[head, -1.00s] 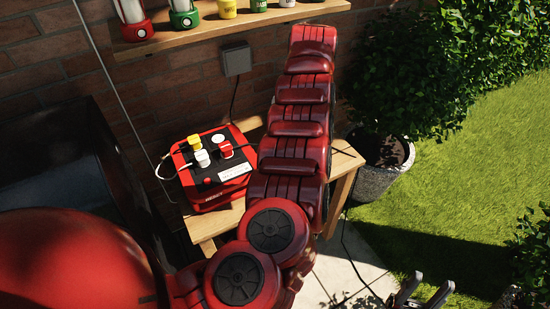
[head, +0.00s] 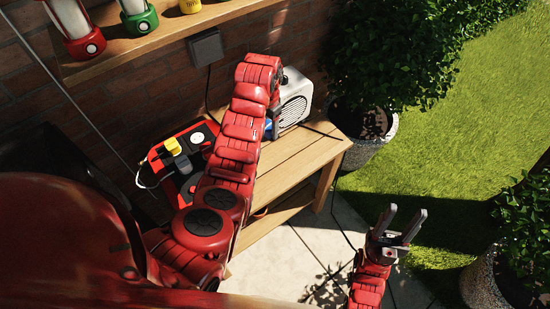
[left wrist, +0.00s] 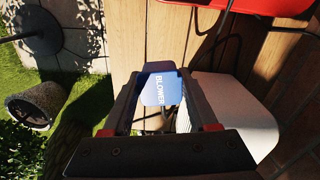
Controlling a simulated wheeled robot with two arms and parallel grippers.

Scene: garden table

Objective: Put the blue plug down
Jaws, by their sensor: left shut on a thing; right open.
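The blue plug, with a white "BLOWER" label, shows in the left wrist view (left wrist: 160,88) between my left gripper's fingers (left wrist: 161,80). The gripper is shut on it. In the head view a small blue part of the plug (head: 268,126) shows beside my red left arm, low over the wooden table (head: 300,155); the arm hides most of that gripper. Whether the plug touches the boards I cannot tell. My right gripper (head: 402,226) is open and empty, off the table at the lower right.
A red power box (head: 158,160) with a yellow plug (head: 177,147) is at the table's left, partly behind my arm. The table's front right is bare. Potted plants (head: 370,130) stand to the right.

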